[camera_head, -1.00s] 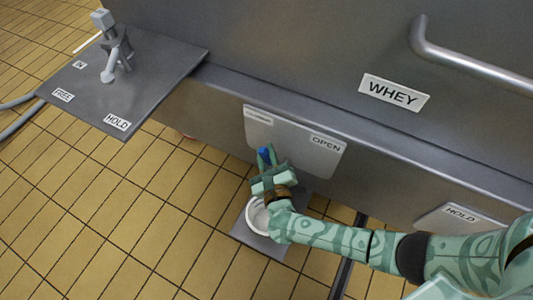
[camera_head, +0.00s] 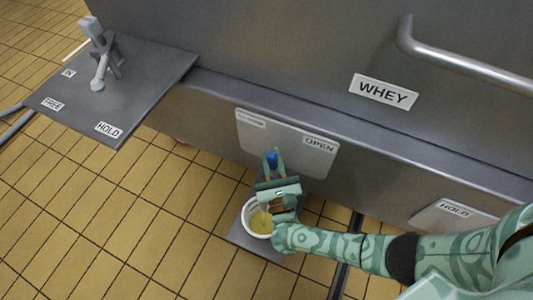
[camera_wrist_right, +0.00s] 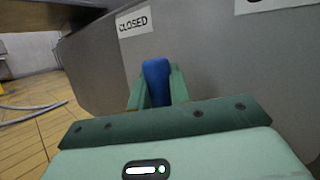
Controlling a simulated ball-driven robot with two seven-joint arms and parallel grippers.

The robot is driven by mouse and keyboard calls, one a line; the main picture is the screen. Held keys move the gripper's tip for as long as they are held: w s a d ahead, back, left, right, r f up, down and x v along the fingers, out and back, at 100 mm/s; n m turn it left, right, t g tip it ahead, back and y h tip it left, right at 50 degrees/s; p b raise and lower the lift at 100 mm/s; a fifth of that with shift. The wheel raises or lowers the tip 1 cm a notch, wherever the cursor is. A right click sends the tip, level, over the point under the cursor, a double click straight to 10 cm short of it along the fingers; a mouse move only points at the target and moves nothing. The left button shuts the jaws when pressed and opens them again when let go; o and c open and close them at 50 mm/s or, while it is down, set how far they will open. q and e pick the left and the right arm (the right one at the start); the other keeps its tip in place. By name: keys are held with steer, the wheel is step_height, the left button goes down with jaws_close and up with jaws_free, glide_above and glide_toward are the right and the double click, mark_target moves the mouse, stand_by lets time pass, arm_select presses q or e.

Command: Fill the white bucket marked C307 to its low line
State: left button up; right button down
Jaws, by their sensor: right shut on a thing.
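The white bucket (camera_head: 247,217) stands on a grey plate below the vat front, with yellowish liquid (camera_head: 261,222) inside. My right gripper and wrist cover part of it, and I cannot read its marking or low line. My right gripper (camera_head: 271,164) is shut on a blue handle (camera_head: 271,158) in front of the light plate marked OPEN at its right. The handle also shows between the fingers in the right wrist view (camera_wrist_right: 156,78), near a CLOSED label (camera_wrist_right: 134,22). My left gripper is not in view.
The vat front carries a WHEY label (camera_head: 384,91) and a rail (camera_head: 460,62). At left a grey shelf (camera_head: 120,85) with IN, FREE and HOLD labels bears a grey fixture (camera_head: 100,55). Another HOLD plate (camera_head: 450,217) is at right. Tiled floor (camera_head: 130,215) lies open at left.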

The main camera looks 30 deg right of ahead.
steer(key=shift+s+d+f+m+t+h, duration=0.15)
steer(key=shift+s+d+m+h, duration=0.15)
steer(key=shift+m+h, duration=0.3)
steer(key=shift+s+d+r+m+t+h, duration=0.15)
steer(key=shift+s+m+h, duration=0.25)
steer(key=shift+m, duration=0.4)
steer(key=shift+f, duration=0.1)
steer(key=c, duration=1.6)
jaws_free()
steer(key=shift+o, duration=0.2)
